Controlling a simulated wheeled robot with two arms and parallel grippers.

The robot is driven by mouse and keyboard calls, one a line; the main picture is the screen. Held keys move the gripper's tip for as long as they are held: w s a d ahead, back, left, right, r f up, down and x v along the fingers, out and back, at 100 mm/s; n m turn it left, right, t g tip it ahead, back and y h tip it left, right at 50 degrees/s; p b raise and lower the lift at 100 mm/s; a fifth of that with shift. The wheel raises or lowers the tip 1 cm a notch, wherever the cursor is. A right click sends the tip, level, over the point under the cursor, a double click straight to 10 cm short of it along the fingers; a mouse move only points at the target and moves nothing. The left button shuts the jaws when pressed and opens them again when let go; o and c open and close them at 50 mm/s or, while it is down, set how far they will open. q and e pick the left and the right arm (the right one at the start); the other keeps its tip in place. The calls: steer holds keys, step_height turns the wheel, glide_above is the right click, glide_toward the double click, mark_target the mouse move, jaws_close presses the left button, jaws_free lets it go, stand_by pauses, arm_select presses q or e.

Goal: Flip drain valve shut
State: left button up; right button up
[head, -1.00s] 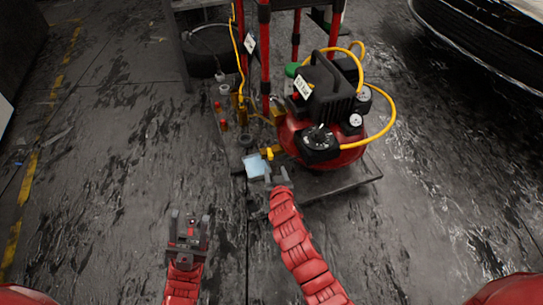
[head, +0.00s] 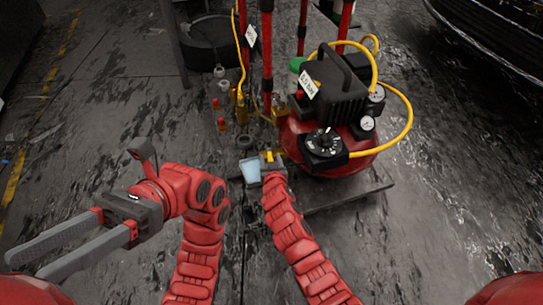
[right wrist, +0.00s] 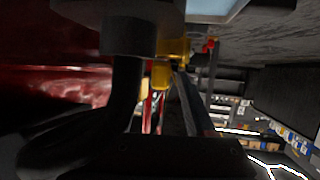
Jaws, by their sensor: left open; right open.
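The compressor has a red tank (head: 345,165) and a black top (head: 335,90). A small yellow valve part (head: 268,157) sits low at its left side. My right gripper (head: 266,168) is at this yellow part, open, with its fingers partly hidden in the head view. In the right wrist view yellow fittings (right wrist: 162,75) show between the dark fingers; whether they touch is unclear. My left gripper (head: 26,266) is open and empty, pointing left over bare floor, far from the compressor.
A light-blue-topped item (head: 250,170) lies just left of the yellow part. Bottles and small red-capped items (head: 221,124) stand left of the red rack posts. A yellow hose (head: 408,115) loops at the right. Floor at left is clear.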

steer(key=shift+w+f, duration=0.2)
steer(key=shift+w, duration=0.2)
jaws_close()
